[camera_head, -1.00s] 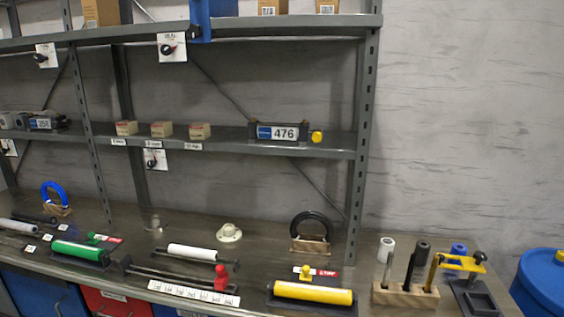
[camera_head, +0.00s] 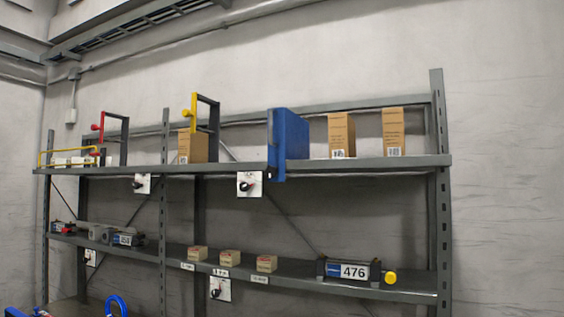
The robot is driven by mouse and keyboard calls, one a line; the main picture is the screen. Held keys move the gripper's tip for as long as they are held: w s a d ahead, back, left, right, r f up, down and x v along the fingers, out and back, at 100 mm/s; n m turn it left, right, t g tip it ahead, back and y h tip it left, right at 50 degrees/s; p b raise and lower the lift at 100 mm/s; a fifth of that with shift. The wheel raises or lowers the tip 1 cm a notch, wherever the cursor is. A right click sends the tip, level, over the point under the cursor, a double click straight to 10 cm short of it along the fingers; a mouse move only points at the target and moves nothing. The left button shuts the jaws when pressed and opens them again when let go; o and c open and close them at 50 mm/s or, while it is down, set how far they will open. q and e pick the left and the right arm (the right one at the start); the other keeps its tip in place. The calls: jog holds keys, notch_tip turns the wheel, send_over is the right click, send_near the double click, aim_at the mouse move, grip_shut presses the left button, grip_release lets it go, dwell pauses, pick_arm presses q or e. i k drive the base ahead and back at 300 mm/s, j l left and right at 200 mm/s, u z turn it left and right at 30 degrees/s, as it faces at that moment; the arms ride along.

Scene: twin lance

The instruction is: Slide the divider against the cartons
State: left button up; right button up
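A blue upright panel (camera_head: 290,138), which looks like the divider, stands on the top shelf (camera_head: 235,166) and its front edge reaches down over the shelf's lip. Two tan cartons (camera_head: 341,134) (camera_head: 393,131) stand apart from each other to its right, with a gap between the panel and the nearer one. Another tan carton (camera_head: 193,147) stands further left, beside a dark frame with a yellow knob (camera_head: 207,112). Neither of my grippers is in view.
A dark frame with a red knob (camera_head: 112,130) and a yellow rail (camera_head: 68,150) stand at the shelf's left. A labelled switch (camera_head: 249,184) hangs below the shelf edge. The middle shelf holds small boxes (camera_head: 230,257) and a unit marked 476 (camera_head: 352,271).

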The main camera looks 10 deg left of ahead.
aim_at(288, 133)
jog(key=i+j+u, duration=0.1)
jog(key=i+j, duration=0.45)
jog(key=j, duration=0.15)
jog(key=i+j, duration=0.55)
jog(key=j+u, duration=0.05)
jog(key=j, duration=0.1)
